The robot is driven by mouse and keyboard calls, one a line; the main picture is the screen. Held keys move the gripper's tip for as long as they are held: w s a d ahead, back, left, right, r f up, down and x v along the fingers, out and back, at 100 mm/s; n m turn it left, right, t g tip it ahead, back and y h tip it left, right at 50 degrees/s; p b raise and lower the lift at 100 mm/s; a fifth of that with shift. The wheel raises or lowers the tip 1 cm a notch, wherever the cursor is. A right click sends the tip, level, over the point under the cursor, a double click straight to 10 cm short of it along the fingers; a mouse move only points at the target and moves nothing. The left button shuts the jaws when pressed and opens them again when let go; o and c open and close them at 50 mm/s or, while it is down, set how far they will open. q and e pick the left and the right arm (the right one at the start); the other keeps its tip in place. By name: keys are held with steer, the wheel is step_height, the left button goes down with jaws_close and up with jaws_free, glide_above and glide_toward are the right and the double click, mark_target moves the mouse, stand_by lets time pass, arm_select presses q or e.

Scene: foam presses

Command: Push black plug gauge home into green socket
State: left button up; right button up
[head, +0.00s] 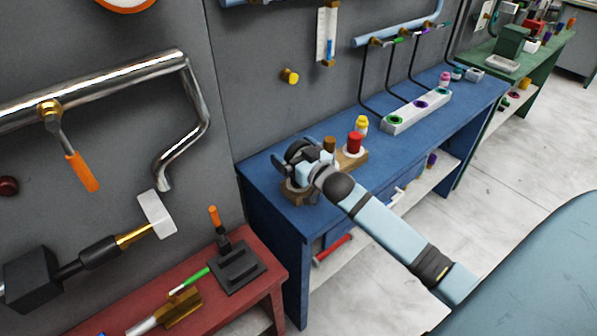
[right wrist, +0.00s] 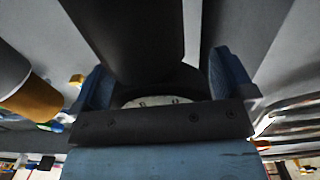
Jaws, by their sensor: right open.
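My right gripper (head: 300,160) is over the near-left end of the blue bench, at a wooden rack (head: 352,161). In the right wrist view its two blue-grey fingers (right wrist: 165,85) are open, with a thick black cylinder, apparently the black plug gauge (right wrist: 135,35), between them. Contact with the fingers cannot be told. In the head view the gripper mostly hides this plug. The green socket (head: 395,120) is a green ring at the near-left end of a pale block (head: 410,115), further along the bench. My left gripper is not in view.
A brown plug (head: 329,145) and a red plug (head: 355,142) stand on the rack beside the gripper; a yellow item (head: 361,125) is behind. Black bent rods (head: 375,80) reach down around the pale block. The blue bench (head: 463,96) has bare front space.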

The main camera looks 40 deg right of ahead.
steer(key=shift+c, duration=0.2)
steer(key=c, duration=1.1)
steer(key=shift+c, duration=1.1)
steer(key=shift+r, duration=0.15)
